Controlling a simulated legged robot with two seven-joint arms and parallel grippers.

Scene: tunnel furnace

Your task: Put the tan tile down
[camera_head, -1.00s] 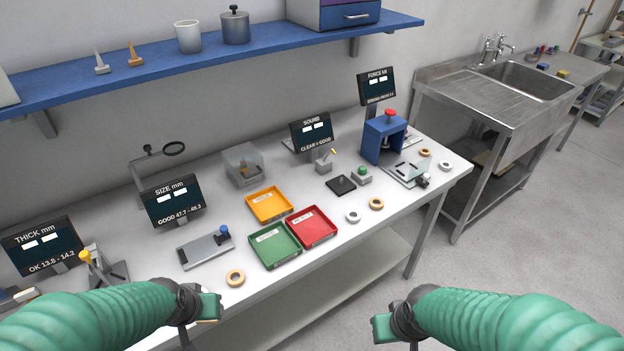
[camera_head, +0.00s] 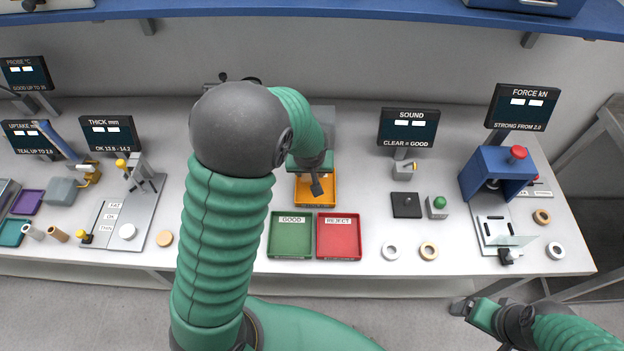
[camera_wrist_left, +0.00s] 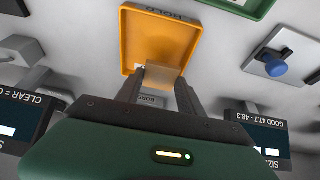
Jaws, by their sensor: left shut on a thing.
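My left gripper (camera_head: 316,186) is above the orange tray (camera_head: 325,203) at the back middle of the bench. The left wrist view also shows this gripper (camera_wrist_left: 160,82), shut on the tan tile (camera_wrist_left: 166,76), whose flat face shows between the fingers against the orange tray (camera_wrist_left: 188,30). I cannot tell whether the tile touches the tray floor. In the head view the tile is not discernible, and my arm hides part of the bench. My right gripper (camera_head: 474,311) is low at the right, off the bench front; its jaws are too unclear to read.
A green GOOD tray (camera_head: 291,252) and a red REJECT tray (camera_head: 339,252) stand in front of the orange tray. The SOUND display (camera_head: 408,127) is to the right, and a blue press (camera_head: 497,172) is further right. Several rings lie along the front edge.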

